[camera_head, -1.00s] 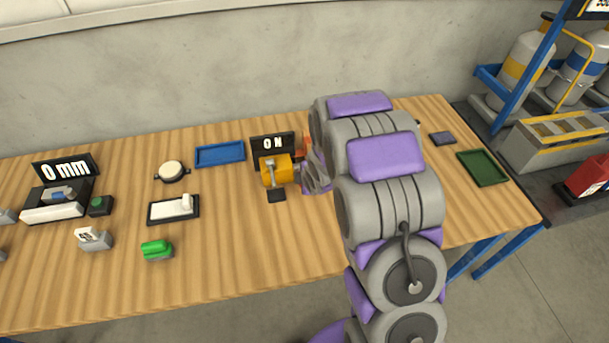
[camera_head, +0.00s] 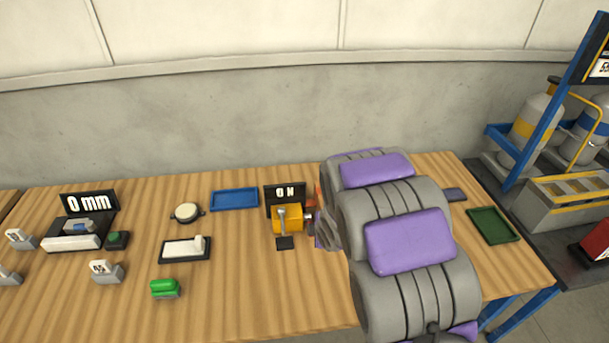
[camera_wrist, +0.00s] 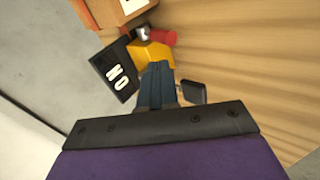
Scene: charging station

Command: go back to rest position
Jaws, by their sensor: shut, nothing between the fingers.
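My gripper (camera_wrist: 160,82) shows in the wrist view as two dark blue-grey fingers, shut together with nothing between them. They point toward a yellow switch block (camera_wrist: 152,52); I cannot tell if they touch it. In the head view my arm reaches over the right half of the bench and mostly hides the gripper. The yellow switch block (camera_head: 289,224) has a grey lever and stands just left of my wrist.
On the wooden bench (camera_head: 225,290) to the left are a blue tray (camera_head: 234,200), a round pale dial (camera_head: 186,212), a green block (camera_head: 165,288) and a 0 mm display (camera_head: 89,203). A green tray (camera_head: 493,225) lies at right. A concrete wall (camera_head: 230,120) stands behind.

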